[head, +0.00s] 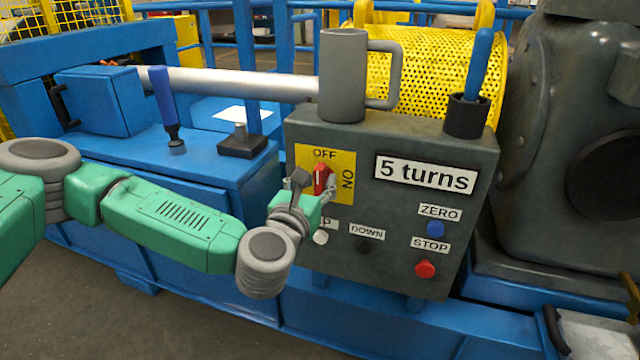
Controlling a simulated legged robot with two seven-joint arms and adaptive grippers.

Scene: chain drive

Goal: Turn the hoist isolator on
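The hoist isolator is a red rotary handle (321,179) on a yellow plate (345,162) at the upper left of the grey control box (400,235). The plate reads OFF at its top and ON at its right side. The handle stands roughly upright, towards OFF. My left gripper (316,187) is at the handle, with a dark finger to its left and a grey finger at its lower right. Whether the fingers press on the handle is too small to tell. The gripper and wrist hide the plate's lower left and part of the UP label. My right gripper is out of view.
Below the isolator are a white button (320,237), a black DOWN button (363,247), a blue ZERO button (434,229) and a red STOP button (425,269). A grey mug (343,75) and a cup with a blue-handled tool (466,115) stand on the box top.

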